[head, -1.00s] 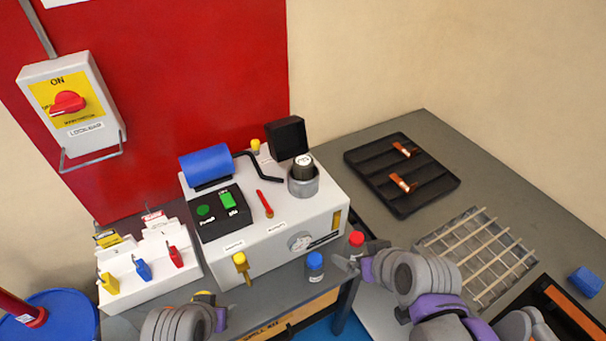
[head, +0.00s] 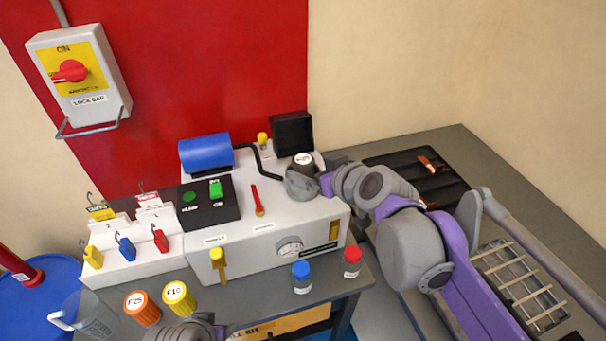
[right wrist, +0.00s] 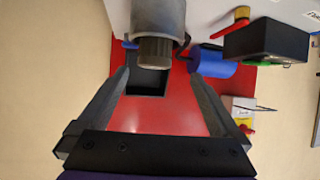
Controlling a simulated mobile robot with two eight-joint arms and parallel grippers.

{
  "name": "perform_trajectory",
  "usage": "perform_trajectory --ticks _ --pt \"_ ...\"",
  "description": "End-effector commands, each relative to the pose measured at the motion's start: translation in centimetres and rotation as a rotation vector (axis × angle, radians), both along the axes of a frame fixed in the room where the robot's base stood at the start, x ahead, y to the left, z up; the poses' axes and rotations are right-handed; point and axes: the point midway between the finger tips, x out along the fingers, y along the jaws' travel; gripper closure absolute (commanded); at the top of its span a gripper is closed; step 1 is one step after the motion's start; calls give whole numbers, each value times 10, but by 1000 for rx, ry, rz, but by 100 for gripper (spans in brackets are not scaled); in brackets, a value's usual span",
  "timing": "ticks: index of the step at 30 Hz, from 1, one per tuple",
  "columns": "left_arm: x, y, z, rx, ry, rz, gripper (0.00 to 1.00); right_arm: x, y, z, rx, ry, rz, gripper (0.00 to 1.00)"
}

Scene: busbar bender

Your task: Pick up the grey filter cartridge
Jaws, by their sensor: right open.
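The grey filter cartridge (head: 304,159) has a white label on its top and stands in the round grey cup on top of the white machine. In the right wrist view the ribbed cartridge (right wrist: 155,52) sticks out of the light grey cup (right wrist: 158,16).
The white machine (head: 275,240) carries a blue cylinder (head: 206,153), a bent black pipe and a black box (head: 292,133) close to the cup. Orange (head: 142,309) and yellow (head: 178,298) labelled cylinders stand in front. Blue-capped (head: 302,278) and red-capped (head: 352,262) bottles stand at the front right.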

Motion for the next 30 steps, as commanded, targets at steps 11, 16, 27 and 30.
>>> perform_trajectory --ticks 11,16,27,30 --pt "0 0 -3 0 1 0 50 32 12 -19 0 0 -1 0" --pt "-1 0 -4 0 1 0 50 52 20 -31 1 0 0 0" --pt "-1 0 -4 0 2 0 50 59 24 -36 0 0 -1 4" --pt "-1 0 -4 0 2 0 50 59 24 -36 0 0 -1 22"
